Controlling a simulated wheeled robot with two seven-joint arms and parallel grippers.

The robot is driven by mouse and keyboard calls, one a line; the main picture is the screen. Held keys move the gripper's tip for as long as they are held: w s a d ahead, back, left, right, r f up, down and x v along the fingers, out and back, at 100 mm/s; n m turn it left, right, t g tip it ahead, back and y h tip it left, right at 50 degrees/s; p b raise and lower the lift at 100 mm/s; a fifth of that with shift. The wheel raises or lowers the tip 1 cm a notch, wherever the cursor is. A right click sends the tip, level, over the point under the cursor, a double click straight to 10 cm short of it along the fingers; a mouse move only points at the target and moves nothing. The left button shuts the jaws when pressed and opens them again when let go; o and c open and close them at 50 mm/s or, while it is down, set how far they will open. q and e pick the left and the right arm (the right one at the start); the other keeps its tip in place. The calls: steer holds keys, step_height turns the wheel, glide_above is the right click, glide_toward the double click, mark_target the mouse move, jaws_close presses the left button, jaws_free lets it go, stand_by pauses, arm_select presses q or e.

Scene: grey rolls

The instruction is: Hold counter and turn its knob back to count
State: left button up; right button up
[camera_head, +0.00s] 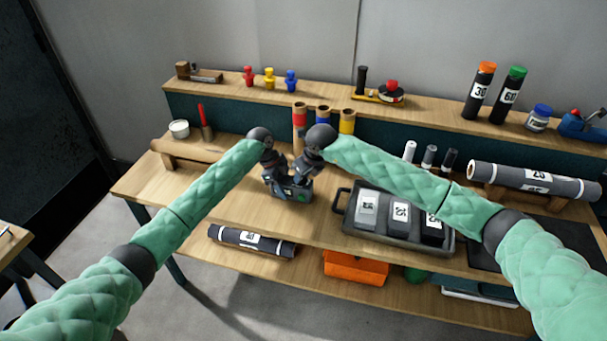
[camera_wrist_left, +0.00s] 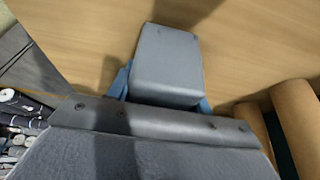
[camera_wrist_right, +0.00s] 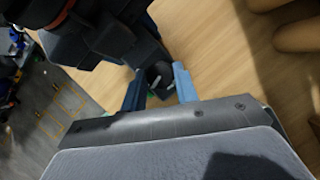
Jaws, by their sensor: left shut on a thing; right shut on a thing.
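The counter (camera_head: 290,191), a small dark device with a green patch, is low over the wooden bench, partly hidden by both grippers. I cannot tell if it touches the bench. My left gripper (camera_head: 273,172) is shut on the counter; in the left wrist view its blue fingers are on both sides of a smooth grey body (camera_wrist_left: 168,62). My right gripper (camera_head: 302,171) is at the counter's right side. In the right wrist view its blue fingers are shut around a dark round knob (camera_wrist_right: 160,76) with pale marks. The count reading is not legible.
A dark tray (camera_head: 345,221) with numbered blocks stands just right of the counter. Red, blue and yellow rolls (camera_head: 323,117) stand behind my grippers. A wooden rack (camera_head: 187,154) is at the back left. A grey roll (camera_head: 533,180) lies at the right. The bench's front left is clear.

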arm_select(q)
steer(key=shift+s, duration=0.1)
arm_select(e)
steer(key=shift+m+t+h, duration=0.3)
steer(key=shift+m+h, duration=0.1)
steer(key=shift+m, duration=0.9)
steer(key=o, duration=1)
steer(key=v, duration=1.2)
steer(key=shift+a, duration=0.15)
arm_select(q)
steer(key=o, duration=1.2)
